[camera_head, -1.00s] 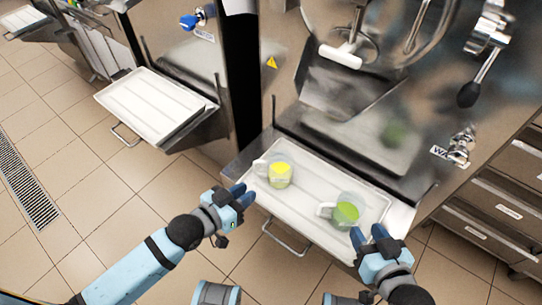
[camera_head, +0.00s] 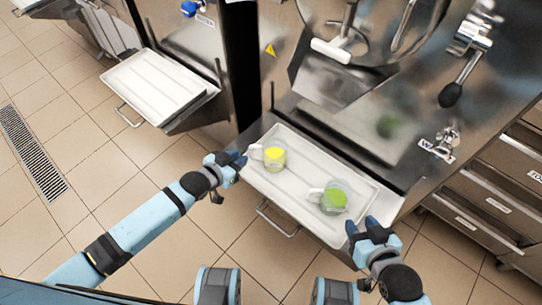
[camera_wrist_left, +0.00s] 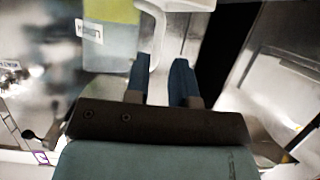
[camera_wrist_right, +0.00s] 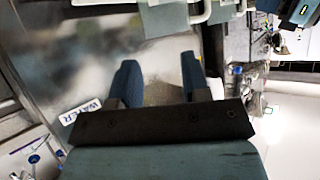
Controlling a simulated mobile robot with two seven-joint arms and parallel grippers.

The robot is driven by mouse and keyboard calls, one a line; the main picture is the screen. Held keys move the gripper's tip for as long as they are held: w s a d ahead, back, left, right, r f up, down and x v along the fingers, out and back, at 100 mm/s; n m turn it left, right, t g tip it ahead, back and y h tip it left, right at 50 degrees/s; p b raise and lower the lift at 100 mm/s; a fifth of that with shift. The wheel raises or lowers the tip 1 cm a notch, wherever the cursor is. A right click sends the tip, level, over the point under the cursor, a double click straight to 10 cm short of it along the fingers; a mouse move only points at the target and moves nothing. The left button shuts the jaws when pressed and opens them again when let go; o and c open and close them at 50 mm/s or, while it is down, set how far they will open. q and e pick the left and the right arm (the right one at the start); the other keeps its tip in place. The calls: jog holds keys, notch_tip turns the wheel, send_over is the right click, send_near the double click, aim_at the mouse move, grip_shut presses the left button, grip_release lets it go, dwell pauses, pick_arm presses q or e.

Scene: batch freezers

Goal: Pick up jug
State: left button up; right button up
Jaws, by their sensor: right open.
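A clear jug with yellow contents (camera_head: 274,157) stands upright on a white tray (camera_head: 300,172), its handle facing left. A second clear jug with green contents (camera_head: 334,199) stands on the tray to its right. My left gripper (camera_head: 239,161) is beside the yellow jug's handle. In the left wrist view, the fingers (camera_wrist_left: 160,75) are apart, closer together than the right pair, and the pale handle (camera_wrist_left: 157,40) reaches down to the fingertips. Firm contact cannot be made out. My right gripper (camera_head: 361,228) is open and empty at the tray's front right edge.
A steel batch freezer (camera_head: 345,130) rises behind the tray. A wire handle (camera_head: 277,222) juts out below the tray's front edge. Another white tray (camera_head: 160,88) is at the left. Drawers (camera_head: 490,205) stand at the right. The tiled floor in front is clear.

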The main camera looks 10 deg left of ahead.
aim_at(251, 156)
pick_arm(q)
jog(key=x, duration=0.2)
jog(key=b+x, duration=0.1)
jog(key=x, duration=0.2)
jog(key=shift+w+d+r, duration=0.1)
jog(key=shift+w+d, duration=0.1)
jog(key=shift+d, duration=0.15)
grip_shut()
